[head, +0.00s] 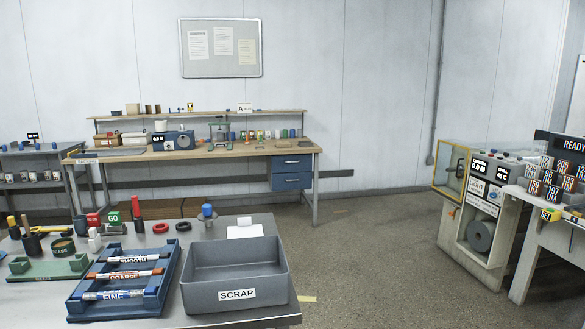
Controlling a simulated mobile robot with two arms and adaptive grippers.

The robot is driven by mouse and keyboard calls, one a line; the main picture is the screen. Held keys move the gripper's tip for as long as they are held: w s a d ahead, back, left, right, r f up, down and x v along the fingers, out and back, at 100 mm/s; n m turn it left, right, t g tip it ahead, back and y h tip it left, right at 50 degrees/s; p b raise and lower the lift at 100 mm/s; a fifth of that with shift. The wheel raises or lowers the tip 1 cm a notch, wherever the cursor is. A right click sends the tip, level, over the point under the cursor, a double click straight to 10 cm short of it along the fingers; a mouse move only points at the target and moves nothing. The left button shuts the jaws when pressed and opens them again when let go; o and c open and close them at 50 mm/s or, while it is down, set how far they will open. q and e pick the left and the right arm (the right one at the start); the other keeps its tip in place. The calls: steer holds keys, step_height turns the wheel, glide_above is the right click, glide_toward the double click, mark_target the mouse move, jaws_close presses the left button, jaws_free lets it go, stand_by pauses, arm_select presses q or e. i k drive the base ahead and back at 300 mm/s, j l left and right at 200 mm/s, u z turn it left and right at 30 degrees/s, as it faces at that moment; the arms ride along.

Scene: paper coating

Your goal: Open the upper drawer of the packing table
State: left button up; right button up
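A packing table with a wooden top (262,151) stands against the far wall, left of centre. Under its right end hangs a blue two-drawer unit. The upper drawer (291,162) looks shut, its front flush with the lower drawer (291,181). Each front has a small dark handle that is hard to make out at this distance. Neither of my grippers shows in the head view.
A near grey table (215,313) holds a grey SCRAP bin (236,273), a blue tray (123,283) of markers and small items. Machines (480,215) stand at right. Open floor (370,240) lies between them and before the drawers.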

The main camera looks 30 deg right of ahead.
mark_target(288, 158)
steer(key=i+l+z, duration=0.25)
steer(key=l+z, duration=0.15)
steer(key=l, duration=0.2)
steer(key=i+l+z, duration=0.4)
steer(key=l, duration=0.15)
steer(key=i+l+z, duration=0.85)
steer(key=i+u, duration=0.45)
steer(key=i, duration=0.2)
steer(key=i+l+u, duration=0.15)
steer(key=i+u, duration=0.3)
steer(key=i, duration=0.25)
steer(key=i+u, duration=0.15)
steer(key=i, duration=1.55)
steer(key=i+l+u, duration=0.1)
steer(key=i+u, duration=0.35)
steer(key=i, duration=1.25)
